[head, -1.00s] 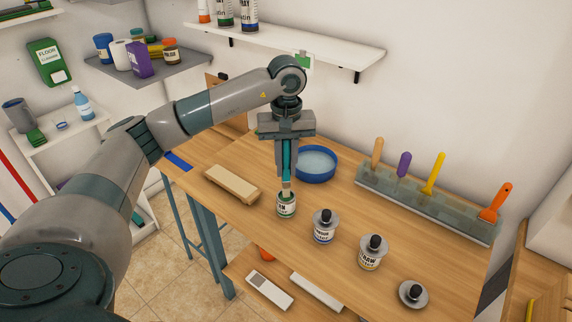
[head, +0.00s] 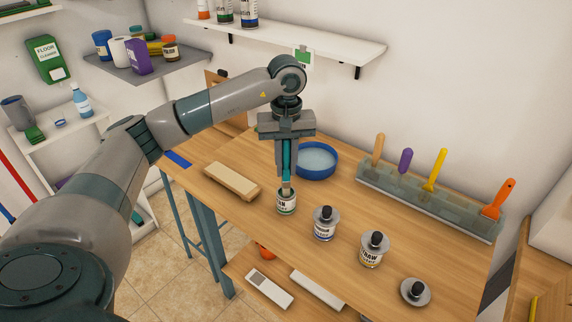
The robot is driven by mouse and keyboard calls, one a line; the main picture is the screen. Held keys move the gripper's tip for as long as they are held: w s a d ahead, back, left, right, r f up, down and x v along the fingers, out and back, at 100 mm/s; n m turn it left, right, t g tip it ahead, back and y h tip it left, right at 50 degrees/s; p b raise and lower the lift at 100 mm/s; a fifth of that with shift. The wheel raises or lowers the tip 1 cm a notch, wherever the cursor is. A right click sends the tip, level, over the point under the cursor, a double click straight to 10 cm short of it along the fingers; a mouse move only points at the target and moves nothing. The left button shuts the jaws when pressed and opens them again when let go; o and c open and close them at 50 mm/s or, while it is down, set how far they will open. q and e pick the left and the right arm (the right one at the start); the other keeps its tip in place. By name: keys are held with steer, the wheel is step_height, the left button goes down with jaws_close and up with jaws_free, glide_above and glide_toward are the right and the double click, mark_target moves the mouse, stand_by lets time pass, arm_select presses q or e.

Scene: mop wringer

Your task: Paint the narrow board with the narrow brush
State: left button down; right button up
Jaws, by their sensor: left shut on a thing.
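My left gripper (head: 287,164) is shut on a teal-handled brush (head: 287,178), held upright with its bristle end pointing down. The brush's lower end is at the mouth of an open jar with a green-edged label (head: 286,204); how far the bristles reach inside is hidden. A pale wooden board (head: 231,182) lies on the bench just left of that jar. I cannot tell from its size alone whether it is the narrow board. Two more jars, with black-knobbed lids, stand to the right: a blue-labelled jar (head: 325,229) and a straw-labelled jar (head: 371,256). My right gripper is not in view.
A loose knobbed lid (head: 424,297) lies at the front right. A blue round dish (head: 316,173) stands behind the open jar. A grey rack (head: 450,212) holds several colour-handled tools along the wall. Pale blocks (head: 268,290) lie on the lower shelf.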

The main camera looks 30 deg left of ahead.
mark_target(286, 169)
arm_select(q)
steer(key=shift+a+f+b, duration=0.1)
steer(key=shift+f+b, duration=0.15)
steer(key=shift+b, duration=0.2)
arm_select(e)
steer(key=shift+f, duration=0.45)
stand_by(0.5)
arm_select(q)
steer(key=shift+r+p, duration=0.4)
steer(key=shift+r, duration=1.05)
steer(key=shift+r+p, duration=0.6)
steer(key=shift+r, duration=0.35)
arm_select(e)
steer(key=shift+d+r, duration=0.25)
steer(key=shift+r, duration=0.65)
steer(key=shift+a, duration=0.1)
